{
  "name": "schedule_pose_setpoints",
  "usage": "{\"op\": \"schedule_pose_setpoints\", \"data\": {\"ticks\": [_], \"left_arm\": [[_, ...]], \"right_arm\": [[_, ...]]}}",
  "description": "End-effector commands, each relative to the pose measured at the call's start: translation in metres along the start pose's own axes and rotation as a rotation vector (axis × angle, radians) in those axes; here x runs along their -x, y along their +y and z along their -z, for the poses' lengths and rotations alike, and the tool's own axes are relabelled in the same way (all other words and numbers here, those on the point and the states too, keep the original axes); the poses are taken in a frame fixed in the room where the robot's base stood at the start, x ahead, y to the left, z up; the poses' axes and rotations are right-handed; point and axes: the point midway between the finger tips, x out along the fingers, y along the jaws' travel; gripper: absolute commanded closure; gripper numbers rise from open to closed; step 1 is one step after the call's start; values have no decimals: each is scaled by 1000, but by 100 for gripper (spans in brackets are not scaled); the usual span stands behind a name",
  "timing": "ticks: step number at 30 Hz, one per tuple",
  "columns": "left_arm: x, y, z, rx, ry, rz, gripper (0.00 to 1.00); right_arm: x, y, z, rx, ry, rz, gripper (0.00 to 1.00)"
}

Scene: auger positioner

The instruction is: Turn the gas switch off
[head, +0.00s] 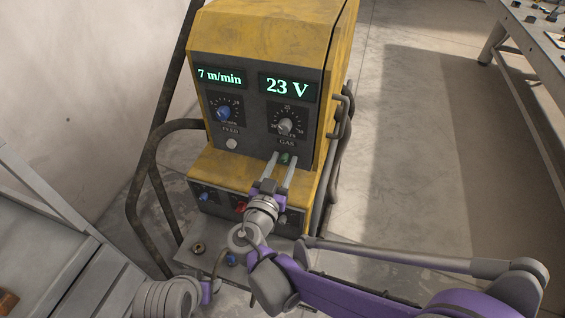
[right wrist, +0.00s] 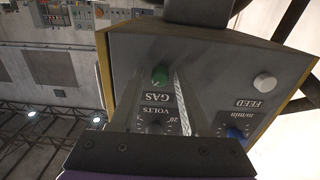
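The yellow welding machine (head: 270,35) has a dark front panel. Its green gas switch (head: 284,158) sits under the GAS label and shows as a green knob in the right wrist view (right wrist: 160,76). My right gripper (head: 283,159) is open, with its two pale fingers reaching up to either side of the switch. I cannot tell whether they touch it. In the upside-down right wrist view, one finger (right wrist: 188,105) shows clearly beside the knob. My left gripper (head: 207,290) shows only partly at the lower left, and its fingers cannot be made out.
Above the switch are the grey volts knob (head: 285,126), the blue feed knob (head: 223,113) and displays reading 7 m/min and 23 V. A white button (head: 232,143) sits under FEED. Dark tube rails (head: 160,190) flank the machine. A workbench (head: 530,55) stands at the upper right, with clear floor between.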

Motion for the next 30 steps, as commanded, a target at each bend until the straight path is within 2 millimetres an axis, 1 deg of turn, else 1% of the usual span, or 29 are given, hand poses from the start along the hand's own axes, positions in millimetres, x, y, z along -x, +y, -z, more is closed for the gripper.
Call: {"op": "schedule_pose_setpoints", "data": {"ticks": [1, 5, 6, 7, 20, 26, 30], "left_arm": [[0, 0, 0, 0, 0, 0, 46], [0, 0, 0, 0, 0, 0, 46], [0, 0, 0, 0, 0, 0, 46], [0, 0, 0, 0, 0, 0, 46], [0, 0, 0, 0, 0, 0, 46], [1, 0, 1, 0, 0, 0, 46], [2, 0, 1, 0, 1, 0, 46]], "right_arm": [[0, 0, 0, 0, 0, 0, 65], [0, 0, 0, 0, 0, 0, 89], [0, 0, 0, 0, 0, 0, 96], [0, 0, 0, 0, 0, 0, 100], [0, 0, 0, 28, 0, 0, 100], [0, 0, 0, 124, 1, -1, 100], [0, 0, 0, 234, 1, -1, 100]]}}
